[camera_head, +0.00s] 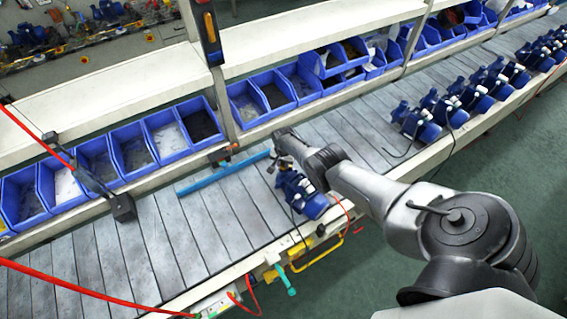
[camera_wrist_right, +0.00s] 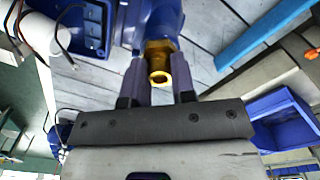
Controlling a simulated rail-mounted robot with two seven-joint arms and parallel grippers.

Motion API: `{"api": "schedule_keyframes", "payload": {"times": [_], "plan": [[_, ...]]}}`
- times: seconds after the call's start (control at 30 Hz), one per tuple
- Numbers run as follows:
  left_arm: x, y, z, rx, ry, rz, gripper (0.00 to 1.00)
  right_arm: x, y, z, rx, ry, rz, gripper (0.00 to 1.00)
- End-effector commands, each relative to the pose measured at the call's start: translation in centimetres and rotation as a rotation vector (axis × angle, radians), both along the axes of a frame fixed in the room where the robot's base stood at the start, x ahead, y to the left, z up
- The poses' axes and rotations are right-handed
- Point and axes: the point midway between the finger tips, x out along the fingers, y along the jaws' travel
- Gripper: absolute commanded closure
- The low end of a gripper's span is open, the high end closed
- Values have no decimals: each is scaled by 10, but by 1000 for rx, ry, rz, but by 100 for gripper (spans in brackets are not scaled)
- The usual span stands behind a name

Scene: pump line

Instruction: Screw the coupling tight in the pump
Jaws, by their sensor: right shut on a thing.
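A blue pump (camera_head: 303,197) stands on the slatted line near the middle of the head view. In the right wrist view its blue body (camera_wrist_right: 150,18) fills the top. The brass coupling (camera_wrist_right: 158,62) sits at the pump's port, between my right fingers. My right gripper (camera_wrist_right: 160,78) is shut on the coupling. In the head view my right gripper (camera_head: 279,163) is at the pump's upper end, where the wrist partly covers it and the coupling is hard to make out. How deep the thread sits cannot be told. My left gripper is not in view.
Several blue pumps (camera_head: 418,122) stand in a row along the line at right. Blue bins (camera_head: 130,148) with parts line the back under white shelves (camera_head: 110,88). A light-blue bar (camera_head: 222,174) lies behind the pump. Red cables (camera_head: 85,285) cross at left. The slats at left are clear.

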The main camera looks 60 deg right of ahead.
Motion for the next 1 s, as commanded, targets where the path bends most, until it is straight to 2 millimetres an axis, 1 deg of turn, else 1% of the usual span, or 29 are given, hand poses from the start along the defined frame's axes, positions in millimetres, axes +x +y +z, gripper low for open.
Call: {"api": "schedule_keyframes", "payload": {"times": [0.07, 0.23, 0.37, 0.73, 0.9, 1.0], "plan": [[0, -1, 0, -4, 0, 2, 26, 0, 0, 0, 0, 0, -29, 100], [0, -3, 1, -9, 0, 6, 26, 0, 0, 0, 1, -1, -194, 100], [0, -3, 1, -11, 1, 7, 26, 0, 0, 0, 0, -1, -280, 100], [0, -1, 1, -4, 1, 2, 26, 0, 0, 0, 0, -1, -308, 100], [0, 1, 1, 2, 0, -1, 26, 0, 0, 0, 0, -1, -391, 100], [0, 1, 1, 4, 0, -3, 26, 0, 0, 0, 0, -1, -403, 100]]}}
